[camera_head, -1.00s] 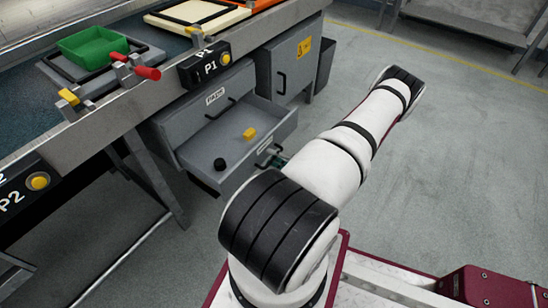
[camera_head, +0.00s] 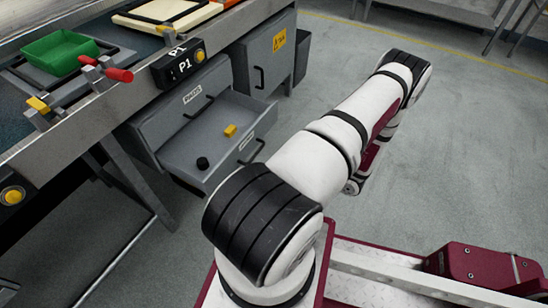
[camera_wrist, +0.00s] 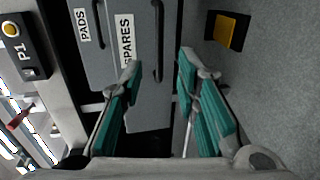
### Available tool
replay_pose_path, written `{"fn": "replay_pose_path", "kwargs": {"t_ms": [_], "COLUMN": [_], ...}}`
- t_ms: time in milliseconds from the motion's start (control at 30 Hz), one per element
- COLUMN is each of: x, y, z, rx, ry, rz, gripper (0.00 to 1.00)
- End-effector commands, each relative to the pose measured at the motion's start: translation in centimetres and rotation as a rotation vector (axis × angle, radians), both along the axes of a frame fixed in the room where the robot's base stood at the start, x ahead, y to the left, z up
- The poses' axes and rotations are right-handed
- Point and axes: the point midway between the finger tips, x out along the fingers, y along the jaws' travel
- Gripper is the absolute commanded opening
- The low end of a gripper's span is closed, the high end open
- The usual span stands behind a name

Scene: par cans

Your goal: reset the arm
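My gripper (camera_wrist: 160,64) shows in the wrist view with its two teal-padded fingers apart and nothing between them. Beyond the fingers are grey drawer fronts with labels reading PADS and SPARES. In the head view my white arm (camera_head: 325,150) reaches out to the upper right over the floor, its far joint bent down. The gripper itself is hidden there. An open grey drawer (camera_head: 215,158) lies left of the arm, holding a yellow block (camera_head: 230,130) and a small black round piece (camera_head: 203,163).
The grey workbench (camera_head: 110,110) runs along the left, with a green tray (camera_head: 60,52) and a red-handled clamp (camera_head: 118,75) on it. A cabinet (camera_head: 262,55) with a yellow sign stands behind the open drawer.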

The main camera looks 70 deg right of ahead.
Motion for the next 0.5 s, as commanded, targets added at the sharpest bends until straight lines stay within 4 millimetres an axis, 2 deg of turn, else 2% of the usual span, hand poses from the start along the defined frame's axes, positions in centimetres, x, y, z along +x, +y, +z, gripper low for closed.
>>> {"fn": "replay_pose_path", "kwargs": {"t_ms": [133,500], "x": [-0.56,-0.56], "y": [0.13,0.14], "z": [0.14,0.13], "rx": [0.001,0.001], "ry": [-0.001,-0.001], "rz": [-0.001,0.0], "gripper": [0.29,0.29]}}
